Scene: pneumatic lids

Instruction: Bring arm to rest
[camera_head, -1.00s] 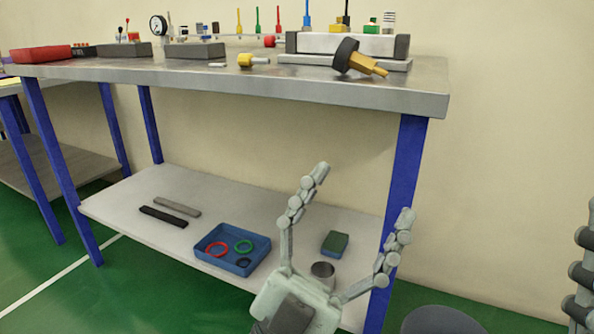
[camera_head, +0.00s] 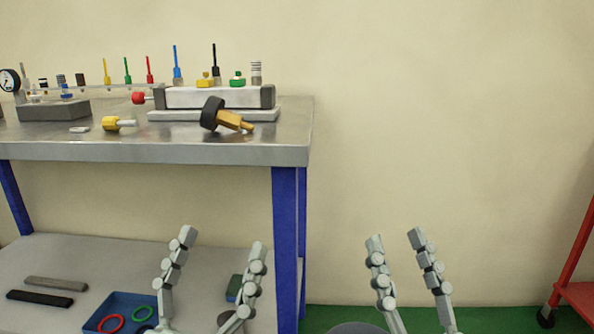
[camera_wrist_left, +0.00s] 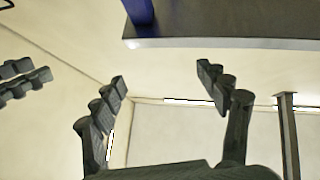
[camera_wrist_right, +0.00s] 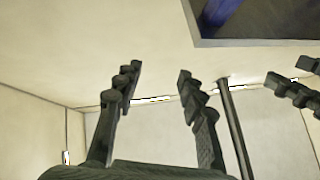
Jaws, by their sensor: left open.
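My left gripper (camera_head: 222,243) is upright in the lower middle of the head view, in front of the bench's lower shelf. Its fingers are spread and nothing is between them; they also show apart in the left wrist view (camera_wrist_left: 161,75). My right gripper (camera_head: 395,240) points up to the right of the bench, in front of the bare wall. Its fingers are apart and empty, with a narrower gap, as the right wrist view (camera_wrist_right: 160,73) also shows. Neither gripper touches anything that I can see. Both palms are cut off in the head view.
The steel-topped bench (camera_head: 200,153) bears a white-grey block (camera_head: 215,97), a black-and-gold fitting (camera_head: 228,118) and a yellow knob (camera_head: 112,124). Its lower shelf (camera_head: 100,262) holds a blue tray (camera_head: 122,301) with rings. A red frame (camera_head: 573,262) stands far right. The wall area between is clear.

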